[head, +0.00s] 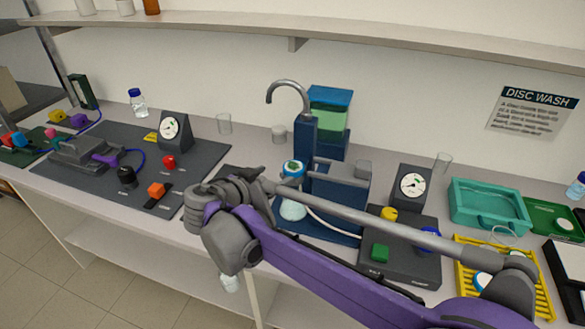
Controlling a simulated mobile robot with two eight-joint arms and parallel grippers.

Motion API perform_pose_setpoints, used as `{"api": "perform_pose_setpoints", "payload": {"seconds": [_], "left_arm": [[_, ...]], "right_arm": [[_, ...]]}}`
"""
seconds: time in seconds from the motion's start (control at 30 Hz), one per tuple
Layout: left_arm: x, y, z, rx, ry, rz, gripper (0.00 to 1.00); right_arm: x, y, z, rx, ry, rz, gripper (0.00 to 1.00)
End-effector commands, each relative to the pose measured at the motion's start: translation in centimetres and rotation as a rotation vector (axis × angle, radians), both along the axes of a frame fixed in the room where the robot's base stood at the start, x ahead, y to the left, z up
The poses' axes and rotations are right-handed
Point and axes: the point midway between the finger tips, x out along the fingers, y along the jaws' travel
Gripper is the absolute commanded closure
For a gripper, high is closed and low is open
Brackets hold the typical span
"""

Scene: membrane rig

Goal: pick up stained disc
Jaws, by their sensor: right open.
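No disc in the head view shows a clear stain, so I cannot tell which one is the stained disc. One pale disc (565,224) lies on the green tray (540,212) at the far right. Another pale disc (482,281) lies on the yellow rack (545,300), partly hidden by my right arm. My right gripper (250,175) is open, above the counter left of the blue tap unit and well away from both discs. My left gripper is not in view.
A teal basin (490,203) stands behind the yellow rack. A blue tap unit (305,135) and a dark gauge box (411,188) stand mid-counter. A dark mat (205,160) with several fittings lies at left. A shelf (400,38) runs above.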

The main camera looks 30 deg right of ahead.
Motion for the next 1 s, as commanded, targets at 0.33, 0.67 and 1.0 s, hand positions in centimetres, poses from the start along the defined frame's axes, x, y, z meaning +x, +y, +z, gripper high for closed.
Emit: {"api": "perform_pose_setpoints", "payload": {"seconds": [0.33,0.67,1.0], "left_arm": [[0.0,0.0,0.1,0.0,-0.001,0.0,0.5],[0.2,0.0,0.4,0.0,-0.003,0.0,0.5],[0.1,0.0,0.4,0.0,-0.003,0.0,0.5]], "right_arm": [[1.5,-3.1,-1.3,0.0,0.002,-0.001,0.11],[3.2,-6.6,-2.7,0.002,0.003,0.001,0.11],[3.3,-6.6,-2.8,0.001,0.004,0.002,0.28]]}}
